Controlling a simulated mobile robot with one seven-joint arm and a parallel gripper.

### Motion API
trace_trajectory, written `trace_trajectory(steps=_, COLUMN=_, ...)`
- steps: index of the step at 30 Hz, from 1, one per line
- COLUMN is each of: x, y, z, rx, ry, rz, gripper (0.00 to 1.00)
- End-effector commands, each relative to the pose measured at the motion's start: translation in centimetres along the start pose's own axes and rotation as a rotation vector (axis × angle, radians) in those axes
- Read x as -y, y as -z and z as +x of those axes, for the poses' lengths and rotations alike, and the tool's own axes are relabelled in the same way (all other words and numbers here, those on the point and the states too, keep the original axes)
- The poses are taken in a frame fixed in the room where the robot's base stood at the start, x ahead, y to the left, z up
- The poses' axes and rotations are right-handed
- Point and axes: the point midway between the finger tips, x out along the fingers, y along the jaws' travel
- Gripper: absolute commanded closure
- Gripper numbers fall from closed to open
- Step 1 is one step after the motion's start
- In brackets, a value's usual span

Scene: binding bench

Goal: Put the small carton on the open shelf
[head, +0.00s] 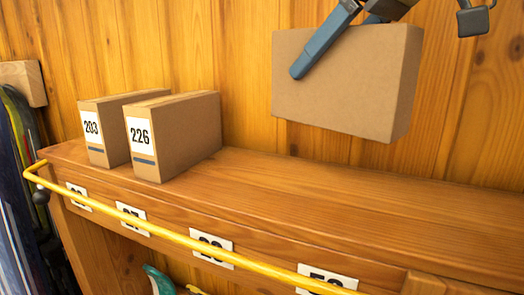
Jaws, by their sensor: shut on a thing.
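A small plain brown carton (370,85) hangs in the air at the upper right of the head view, above the wooden open shelf (320,190). My gripper (312,62) is shut on the carton from above. One blue-grey finger lies slanted across the carton's near face; the other finger is hidden behind it. The carton is slightly tilted, and a gap shows between its underside and the shelf board.
Two cartons stand on the shelf's left part, labelled 203 (92,130) and 226 (140,140). A yellow rail (190,240) runs along the shelf's front edge, before several number plates. The board right of the 226 carton is clear. A wooden wall stands behind.

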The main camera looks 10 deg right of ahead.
Motion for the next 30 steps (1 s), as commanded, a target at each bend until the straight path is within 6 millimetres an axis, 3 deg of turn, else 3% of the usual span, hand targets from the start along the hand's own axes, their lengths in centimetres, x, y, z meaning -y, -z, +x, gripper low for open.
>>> trace_trajectory(steps=9, x=-0.1, y=-3.2, z=3.1, rx=0.000, ry=0.000, rz=0.001, gripper=1.00)
trace_trajectory(steps=24, x=0.0, y=-6.5, z=6.4, rx=0.000, ry=0.000, rz=0.002, gripper=1.00)
trace_trajectory(steps=30, x=0.0, y=-6.8, z=6.8, rx=-0.002, ry=0.000, rz=0.001, gripper=1.00)
